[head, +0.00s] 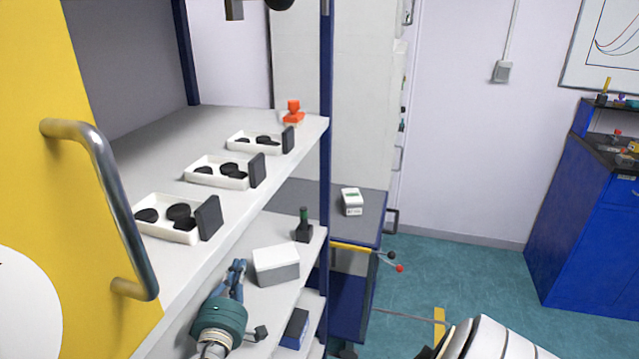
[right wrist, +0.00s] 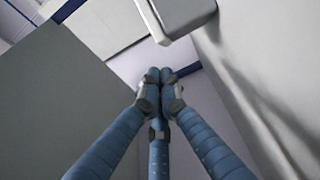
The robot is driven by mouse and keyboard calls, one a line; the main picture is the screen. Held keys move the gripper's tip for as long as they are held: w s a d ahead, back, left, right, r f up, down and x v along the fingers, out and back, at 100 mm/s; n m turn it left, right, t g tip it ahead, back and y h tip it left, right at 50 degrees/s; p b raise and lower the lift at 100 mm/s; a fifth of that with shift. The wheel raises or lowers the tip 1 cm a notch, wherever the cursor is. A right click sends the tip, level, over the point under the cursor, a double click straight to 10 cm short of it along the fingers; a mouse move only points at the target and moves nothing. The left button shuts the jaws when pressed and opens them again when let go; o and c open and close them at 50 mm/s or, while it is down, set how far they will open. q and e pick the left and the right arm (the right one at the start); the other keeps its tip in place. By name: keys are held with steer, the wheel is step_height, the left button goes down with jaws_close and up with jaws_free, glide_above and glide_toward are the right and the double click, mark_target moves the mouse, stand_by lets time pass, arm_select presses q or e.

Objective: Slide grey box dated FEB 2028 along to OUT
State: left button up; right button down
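A box with a pale top and grey front (head: 276,268) sits on the middle shelf (head: 258,304). No date can be read on it. My right gripper (head: 239,266) is over the same shelf, just left of the box, its fingers pointing toward the back. A narrow gap seems to show between them. In the right wrist view the blue fingers (right wrist: 160,90) come together at their tips, with nothing seen between them. I cannot tell which surface there is the box. No OUT marking is legible. My left gripper is not in view.
Above, the top shelf (head: 245,112) holds several white trays with black discs and an orange stamp-like item (head: 293,113). A dark green-topped bottle (head: 304,226) stands behind the box. A blue box (head: 295,328) is lower. A blue upright (head: 324,150) bounds the right side.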

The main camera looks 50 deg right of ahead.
steer(key=s+d+r+b, duration=0.1)
steer(key=s+d+b, duration=0.1)
steer(key=s+d, duration=0.4)
steer(key=s+d+r+b, duration=0.1)
steer(key=s+d+b, duration=0.2)
steer(key=s+d, duration=0.3)
steer(key=d, duration=0.5)
steer(key=shift+s+d, duration=0.15)
steer(key=shift+s, duration=0.15)
